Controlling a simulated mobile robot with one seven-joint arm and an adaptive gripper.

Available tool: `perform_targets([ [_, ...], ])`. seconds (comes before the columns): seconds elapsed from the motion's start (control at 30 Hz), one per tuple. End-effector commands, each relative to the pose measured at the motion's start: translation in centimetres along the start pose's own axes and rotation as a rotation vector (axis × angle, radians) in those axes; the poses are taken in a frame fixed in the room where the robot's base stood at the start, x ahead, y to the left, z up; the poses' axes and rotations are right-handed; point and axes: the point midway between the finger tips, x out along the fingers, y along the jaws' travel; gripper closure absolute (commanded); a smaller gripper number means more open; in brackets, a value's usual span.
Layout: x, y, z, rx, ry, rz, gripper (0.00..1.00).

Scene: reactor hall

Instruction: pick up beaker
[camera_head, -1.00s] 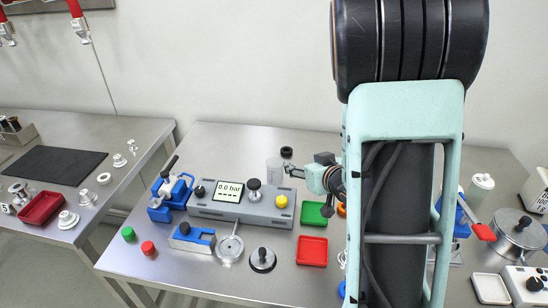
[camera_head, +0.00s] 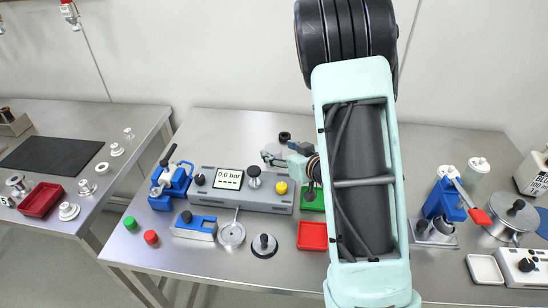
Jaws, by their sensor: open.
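The beaker (camera_head: 270,151) is a small clear vessel standing behind the grey gauge box, and it is hard to make out against the steel table. My gripper (camera_head: 271,157) is open and reaches in from the right, low over the table. Its fingers overlap the beaker in the picture and appear to lie on either side of it. I cannot tell whether they touch it.
The grey gauge box (camera_head: 240,190) with knobs stands just in front. A black ring (camera_head: 284,136) lies behind my gripper. A blue clamp (camera_head: 171,186) stands left, and a red tray (camera_head: 312,236) lies in front. My arm hides the table's middle right.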

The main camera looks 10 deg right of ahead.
Motion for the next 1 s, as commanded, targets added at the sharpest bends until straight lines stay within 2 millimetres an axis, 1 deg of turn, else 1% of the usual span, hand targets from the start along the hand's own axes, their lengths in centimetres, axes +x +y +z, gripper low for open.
perform_targets([
  [0.03, 0.7, -0.2, 0.0, -0.002, -0.003, -0.004, 0.41],
  [0.2, 2.7, -0.2, 0.1, -0.001, -0.002, -0.002, 0.41],
  [0.3, 3.4, -0.1, 0.1, 0.0, -0.001, 0.0, 0.41],
  [0.57, 3.6, -0.1, 0.1, 0.001, 0.0, 0.0, 0.41],
  [0.9, 3.6, -0.1, 0.1, 0.001, 0.0, 0.0, 0.78],
  [1.0, 3.6, -0.1, 0.1, 0.001, 0.001, 0.0, 0.87],
])
